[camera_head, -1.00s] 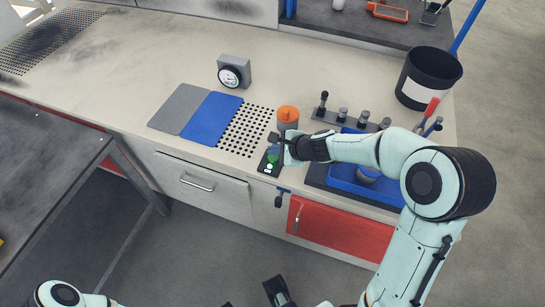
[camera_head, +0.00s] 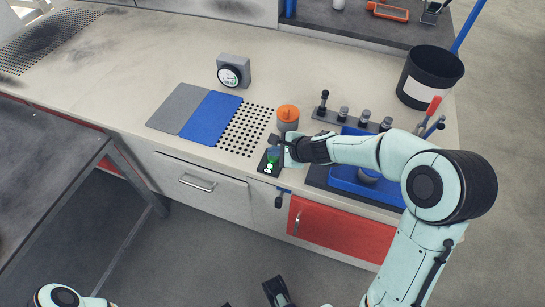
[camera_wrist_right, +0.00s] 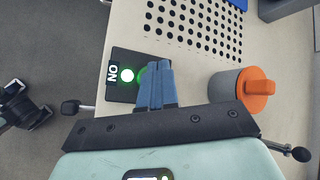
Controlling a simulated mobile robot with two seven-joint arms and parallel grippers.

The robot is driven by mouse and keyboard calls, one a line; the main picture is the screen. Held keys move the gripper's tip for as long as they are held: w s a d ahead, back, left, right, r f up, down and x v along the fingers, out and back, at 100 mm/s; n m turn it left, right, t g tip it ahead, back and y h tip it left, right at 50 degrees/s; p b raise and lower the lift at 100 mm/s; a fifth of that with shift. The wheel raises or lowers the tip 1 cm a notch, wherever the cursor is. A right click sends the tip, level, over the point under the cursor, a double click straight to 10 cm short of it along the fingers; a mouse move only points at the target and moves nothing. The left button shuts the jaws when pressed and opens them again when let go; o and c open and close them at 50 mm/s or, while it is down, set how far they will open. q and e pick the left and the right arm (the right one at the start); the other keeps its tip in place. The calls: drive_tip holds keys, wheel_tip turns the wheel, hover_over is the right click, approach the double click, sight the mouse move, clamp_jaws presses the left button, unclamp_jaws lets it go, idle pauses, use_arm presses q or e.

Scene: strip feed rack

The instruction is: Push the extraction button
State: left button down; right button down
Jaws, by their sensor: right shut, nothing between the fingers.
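The extraction button is a green button (camera_wrist_right: 146,74) on a small black plate (camera_wrist_right: 118,92) marked "ON", with a lit white spot on it. In the head view the button (camera_head: 273,154) is at the counter's front edge. My right gripper (camera_wrist_right: 159,68) is shut and empty. Its blue fingertips are over the button's near side and hide part of it. I cannot tell whether they touch it. In the head view the right gripper (camera_head: 279,150) points down at the plate.
A grey cylinder with an orange cap (camera_head: 288,113) stands close behind the right gripper. A perforated area (camera_head: 243,130) and a blue mat (camera_head: 211,117) lie left. A gauge (camera_head: 232,74), a tool rack and a black bin (camera_head: 430,78) stand farther back.

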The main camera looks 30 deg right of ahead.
sight(275, 158)
drive_tip(key=shift+f+b, duration=0.5)
idle(0.3)
drive_tip(key=shift+r, duration=0.15)
drive_tip(key=shift+r+p, duration=0.5)
drive_tip(key=shift+p, duration=0.1)
drive_tip(key=shift+r+p, duration=0.3)
drive_tip(key=shift+r, duration=0.1)
wheel_tip(275, 158, up, 6)
drive_tip(key=p, duration=0.5)
drive_tip(key=shift+p, duration=0.35)
